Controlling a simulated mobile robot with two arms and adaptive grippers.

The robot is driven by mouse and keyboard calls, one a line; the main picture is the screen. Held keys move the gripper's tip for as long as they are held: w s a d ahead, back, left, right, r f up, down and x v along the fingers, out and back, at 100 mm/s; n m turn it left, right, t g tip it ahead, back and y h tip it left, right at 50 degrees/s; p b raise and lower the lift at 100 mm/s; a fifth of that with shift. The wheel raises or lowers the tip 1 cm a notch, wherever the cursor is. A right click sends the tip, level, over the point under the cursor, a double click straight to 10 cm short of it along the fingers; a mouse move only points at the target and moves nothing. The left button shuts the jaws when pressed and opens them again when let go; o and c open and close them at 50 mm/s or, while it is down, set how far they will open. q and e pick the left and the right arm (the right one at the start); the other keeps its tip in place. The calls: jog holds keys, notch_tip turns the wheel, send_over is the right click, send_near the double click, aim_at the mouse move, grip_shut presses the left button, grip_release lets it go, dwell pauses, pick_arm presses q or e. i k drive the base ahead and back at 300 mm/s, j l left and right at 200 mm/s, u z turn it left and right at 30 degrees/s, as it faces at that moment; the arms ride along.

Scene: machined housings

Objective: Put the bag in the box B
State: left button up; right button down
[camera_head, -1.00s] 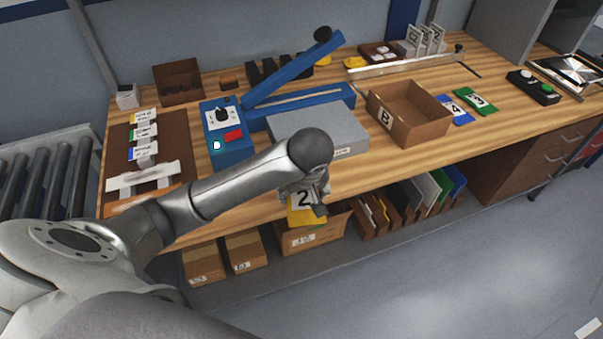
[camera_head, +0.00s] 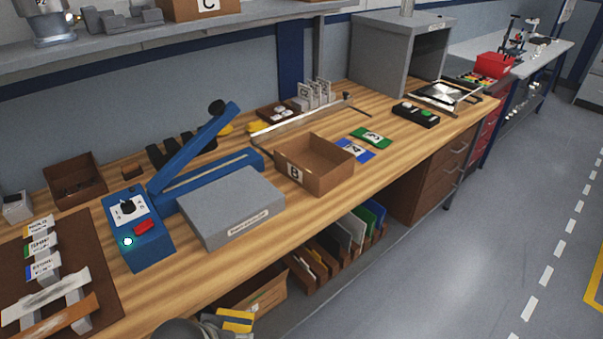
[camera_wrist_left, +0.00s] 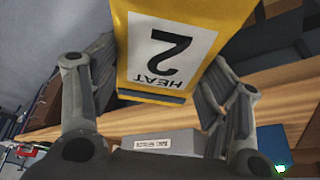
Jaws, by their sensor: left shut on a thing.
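In the left wrist view, a yellow bag (camera_wrist_left: 188,15) labelled "HEAT 2" is between the fingers of my left gripper (camera_wrist_left: 160,62), which is shut on it. In the head view, only part of the yellow bag (camera_head: 236,321) shows at the bottom edge, in front of the bench; the gripper there is mostly cut off. Box B (camera_head: 328,182), an open brown cardboard box, stands on the bench farther up and to the right, apart from the bag. Its visible inside looks empty. My right gripper is not in view.
A grey block (camera_head: 230,205) and a blue sealer (camera_head: 140,240) stand left of box B. A black button box (camera_head: 416,115) is farther right. Upright folders (camera_head: 350,235) fill the shelf below.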

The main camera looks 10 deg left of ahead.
aim_at(314, 171)
jog(key=i+l+u, duration=0.15)
jog(key=l+u, duration=0.15)
jog(key=i+l+u, duration=0.1)
jog(key=l+u, duration=0.45)
jog(key=i+l+u, duration=0.15)
jog(key=l, duration=1)
jog(key=l+u, duration=0.1)
jog(key=l, duration=1.05)
jog(key=i, duration=0.1)
